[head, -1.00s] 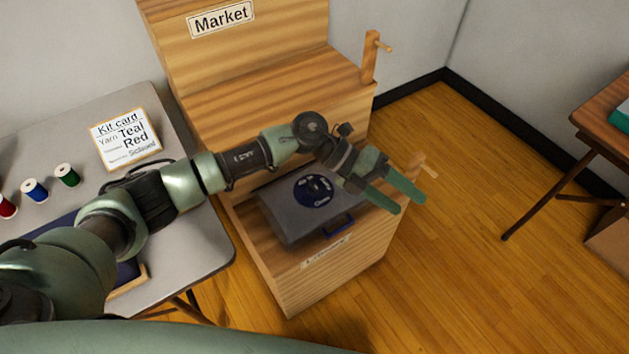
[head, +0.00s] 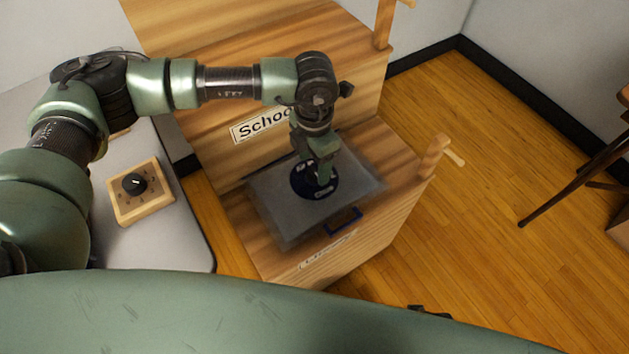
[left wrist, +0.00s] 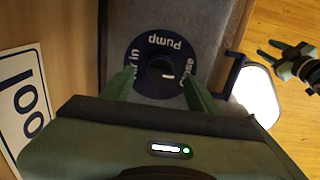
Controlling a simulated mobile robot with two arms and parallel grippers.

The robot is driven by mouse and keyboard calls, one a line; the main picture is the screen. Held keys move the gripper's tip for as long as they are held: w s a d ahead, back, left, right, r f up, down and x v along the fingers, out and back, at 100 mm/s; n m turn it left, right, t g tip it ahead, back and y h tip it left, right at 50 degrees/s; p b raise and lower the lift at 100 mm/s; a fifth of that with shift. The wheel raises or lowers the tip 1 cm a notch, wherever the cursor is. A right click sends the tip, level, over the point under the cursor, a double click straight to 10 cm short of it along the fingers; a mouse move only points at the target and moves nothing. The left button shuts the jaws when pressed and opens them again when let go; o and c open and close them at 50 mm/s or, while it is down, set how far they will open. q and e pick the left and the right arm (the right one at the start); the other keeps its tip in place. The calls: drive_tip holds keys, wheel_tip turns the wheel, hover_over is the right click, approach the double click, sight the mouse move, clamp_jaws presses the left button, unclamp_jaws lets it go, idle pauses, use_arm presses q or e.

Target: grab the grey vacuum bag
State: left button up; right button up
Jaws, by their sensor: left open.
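The grey vacuum bag (head: 275,215) lies flat on the lowest wooden step. It has a round dark blue label (head: 303,190) on top and a blue handle (head: 343,220) at its front edge. My left gripper (head: 323,178) points down over the label and partly hides it. In the left wrist view my left gripper (left wrist: 158,78) is open, its fingers on either side of the label's centre (left wrist: 162,48). I cannot tell whether the fingertips touch the bag. My right gripper (left wrist: 272,54) shows small at that view's right edge, its fingers apart and empty.
The wooden stand (head: 400,175) rises in steps behind the bag, with a "School" sign (head: 262,123) and a peg (head: 435,155) at the right. A grey table (head: 170,235) with a wooden dial box (head: 140,190) stands left. Open floor (head: 480,220) lies right.

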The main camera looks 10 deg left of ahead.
use_arm(q)
wheel_tip(320, 180, down, 2)
drive_tip(key=shift+f, duration=0.1)
clamp_jaws()
idle(1.4)
